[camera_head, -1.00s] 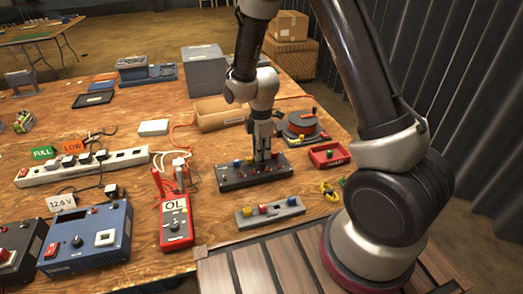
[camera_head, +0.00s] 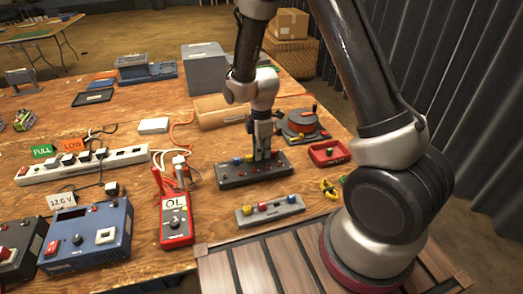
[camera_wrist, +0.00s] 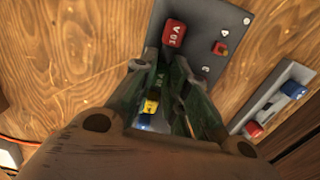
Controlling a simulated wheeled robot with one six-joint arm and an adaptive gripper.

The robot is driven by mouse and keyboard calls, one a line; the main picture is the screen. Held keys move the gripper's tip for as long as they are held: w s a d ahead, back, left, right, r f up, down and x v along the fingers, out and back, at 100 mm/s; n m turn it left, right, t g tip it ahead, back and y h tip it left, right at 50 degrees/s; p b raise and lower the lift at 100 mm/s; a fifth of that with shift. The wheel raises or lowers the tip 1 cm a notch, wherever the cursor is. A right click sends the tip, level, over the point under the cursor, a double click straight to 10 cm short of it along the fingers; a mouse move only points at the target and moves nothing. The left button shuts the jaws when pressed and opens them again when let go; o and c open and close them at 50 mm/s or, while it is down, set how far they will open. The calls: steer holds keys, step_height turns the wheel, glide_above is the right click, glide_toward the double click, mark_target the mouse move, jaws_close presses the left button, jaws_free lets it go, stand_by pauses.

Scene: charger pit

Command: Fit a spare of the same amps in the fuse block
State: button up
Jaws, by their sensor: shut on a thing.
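The dark grey fuse block (camera_head: 228,181) stands mid-table with a blue fuse (camera_head: 237,161), a yellow fuse (camera_head: 249,159) and a red fuse (camera_head: 275,155). In the wrist view the red fuse (camera_wrist: 174,33) reads 10 A; the yellow one (camera_wrist: 151,105) shows between my fingers. My gripper (camera_head: 262,156) points down at the block between the yellow and red fuses. It is shut on a fuse, mostly hidden by the fingers; a greenish face with faint lettering shows there, and its seating cannot be told.
A red multimeter (camera_head: 175,222) reading OL stands left of the block. A red tray (camera_head: 318,160) with a green piece is to the right, and yellow pliers (camera_head: 328,189) lie nearby.

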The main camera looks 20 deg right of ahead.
steer(key=shift+f, duration=0.2)
steer(key=o, duration=1.2)
steer(key=shift+r, duration=3.8)
